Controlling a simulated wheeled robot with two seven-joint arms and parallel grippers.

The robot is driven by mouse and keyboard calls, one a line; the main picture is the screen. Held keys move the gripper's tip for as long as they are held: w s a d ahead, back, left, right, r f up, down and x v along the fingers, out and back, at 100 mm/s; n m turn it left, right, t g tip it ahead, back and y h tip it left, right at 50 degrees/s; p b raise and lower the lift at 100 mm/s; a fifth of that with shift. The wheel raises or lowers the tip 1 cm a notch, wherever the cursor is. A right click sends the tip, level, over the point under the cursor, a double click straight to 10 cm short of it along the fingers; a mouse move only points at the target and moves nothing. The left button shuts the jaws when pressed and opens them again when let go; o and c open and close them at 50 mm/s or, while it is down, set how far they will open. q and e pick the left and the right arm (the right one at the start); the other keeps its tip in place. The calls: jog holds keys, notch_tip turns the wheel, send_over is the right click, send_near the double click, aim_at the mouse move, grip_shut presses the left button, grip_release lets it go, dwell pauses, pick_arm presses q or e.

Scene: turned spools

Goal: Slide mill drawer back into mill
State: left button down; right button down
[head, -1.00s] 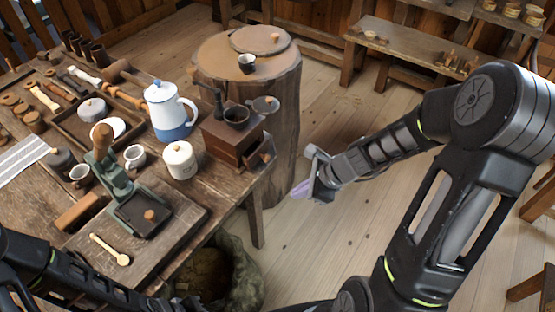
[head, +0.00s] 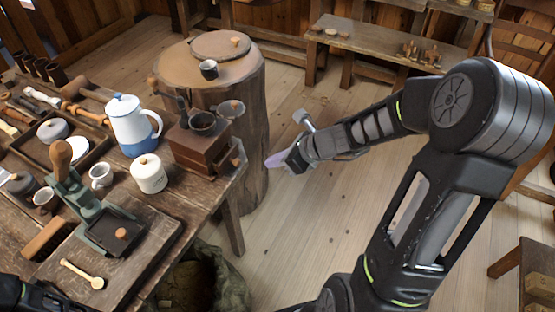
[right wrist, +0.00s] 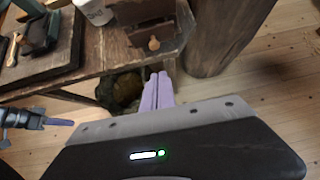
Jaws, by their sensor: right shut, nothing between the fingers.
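The wooden mill (head: 192,148), with a dark bowl and crank on top, stands at the table's right edge. Its drawer (head: 229,161) faces right and appears pulled partly out, with a round wooden knob (head: 236,162). In the right wrist view the drawer's knob (right wrist: 154,43) shows just beyond my fingertips. My right gripper (head: 274,160), with purple fingers, is shut and empty, to the right of the knob and apart from it. It also shows in the right wrist view (right wrist: 158,78). My left gripper (right wrist: 62,123) shows at that view's left edge; its opening is unclear.
A white and blue coffee pot (head: 134,127) and a lidded white jar (head: 149,174) stand left of the mill. A round stump (head: 240,125) with a cup stands behind it. A sack (head: 210,278) lies below the table edge. The floor right of the table is clear.

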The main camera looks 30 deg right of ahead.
jog(key=w+a+f, duration=0.4)
jog(key=w, duration=0.3)
jog(key=shift+w+f+b, duration=0.3)
jog(key=shift+f, duration=0.05)
jog(key=shift+a, duration=0.15)
jog(key=shift+w+a, duration=0.3)
jog(key=shift+w, duration=0.25)
jog(key=shift+w+a, duration=0.3)
jog(key=shift+w, duration=0.2)
jog(key=shift+d, duration=0.1)
